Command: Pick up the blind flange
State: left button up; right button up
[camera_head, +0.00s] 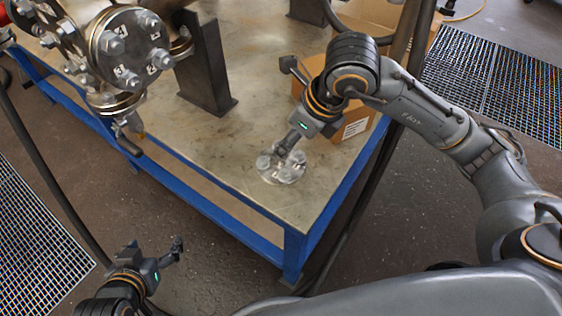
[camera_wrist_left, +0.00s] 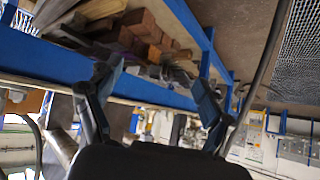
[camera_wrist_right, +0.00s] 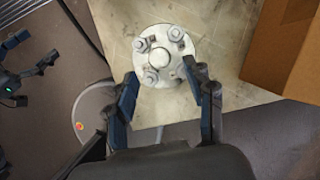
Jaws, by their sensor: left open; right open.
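The blind flange (camera_head: 281,170) is a round grey metal disc with several bolts, lying flat on the metal table top near its front corner. My right gripper (camera_head: 286,108) is open and empty above the table, with one finger in front of part of the flange in the head view. The gap between that finger and the flange is hard to tell. My left gripper (camera_head: 174,250) is open and empty, low in front of the table.
The flanged vessel (camera_head: 125,50) with its bolts stands at the back left of the table (camera_head: 215,140). A dark steel post (camera_head: 207,65) stands beside it. A cardboard box (camera_head: 350,120) sits close behind my right gripper. The table around the flange is bare.

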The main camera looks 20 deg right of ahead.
jog(key=shift+w+a+f, duration=0.15)
jog(key=shift+w+f, duration=0.05)
jog(key=shift+f, duration=0.3)
jog(key=b+x, duration=0.1)
jog(key=x, duration=0.2)
jog(key=shift+w+a+f, duration=0.2)
jog(key=shift+w+f, duration=0.2)
jog(key=shift+f, duration=0.05)
grip_shut()
pick_arm(q)
jog(key=w+d+r+t+h, duration=0.1)
jog(key=w+d+r+t, duration=0.1)
jog(key=w+r+t, duration=0.2)
jog(key=shift+w+r, duration=0.35)
jog(key=shift+r, duration=0.25)
